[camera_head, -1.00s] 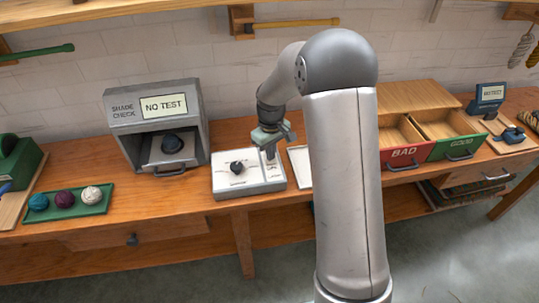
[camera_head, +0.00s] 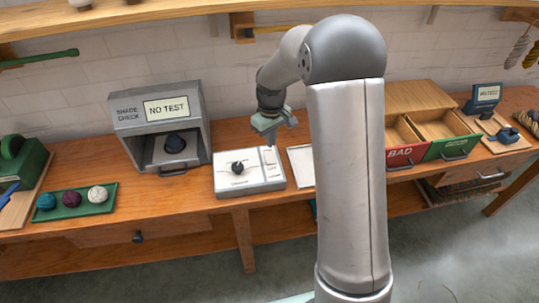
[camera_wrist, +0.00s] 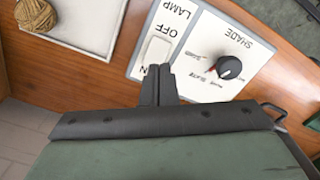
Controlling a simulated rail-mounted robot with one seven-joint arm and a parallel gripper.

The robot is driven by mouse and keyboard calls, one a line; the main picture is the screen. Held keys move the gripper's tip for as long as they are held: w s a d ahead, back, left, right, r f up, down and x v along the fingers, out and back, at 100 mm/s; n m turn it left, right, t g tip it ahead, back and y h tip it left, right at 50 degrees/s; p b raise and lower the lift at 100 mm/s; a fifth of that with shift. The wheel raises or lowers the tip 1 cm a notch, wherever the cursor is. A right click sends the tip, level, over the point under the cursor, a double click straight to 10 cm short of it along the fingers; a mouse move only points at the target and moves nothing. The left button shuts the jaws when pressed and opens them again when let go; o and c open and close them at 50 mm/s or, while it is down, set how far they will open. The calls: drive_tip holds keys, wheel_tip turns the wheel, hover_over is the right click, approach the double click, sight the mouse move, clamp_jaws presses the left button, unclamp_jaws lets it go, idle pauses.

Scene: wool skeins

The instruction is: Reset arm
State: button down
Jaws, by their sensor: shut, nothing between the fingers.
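My gripper (camera_head: 270,139) is shut and empty in the head view, raised above the back right of the control box (camera_head: 235,184). In the wrist view its closed fingertips (camera_wrist: 160,71) appear over the ON end of the white lamp switch (camera_wrist: 157,50); there seems to be a gap between them in the head view. The box also carries a black shade knob (camera_wrist: 229,67). My arm's large grey links cover the middle right of the head view and hide part of the bench.
A shade check booth (camera_head: 162,122) reading NO TEST stands left of the box. A tray (camera_head: 63,214) holds several wool balls. Red BAD (camera_head: 399,158) and green GOOD (camera_head: 453,148) drawers stand right. A tan wool ball (camera_wrist: 36,15) lies on a white tray (camera_wrist: 92,30).

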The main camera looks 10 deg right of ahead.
drive_tip(key=s+r+m, duration=0.3)
drive_tip(key=s+r, duration=0.6)
drive_tip(key=s, duration=0.5)
drive_tip(key=s+m, duration=0.2)
drive_tip(key=s, duration=1.4)
drive_tip(key=shift+s+r+m+t, duration=0.15)
drive_tip(key=shift+r+m+t, duration=0.15)
drive_tip(key=shift+t, duration=0.1)
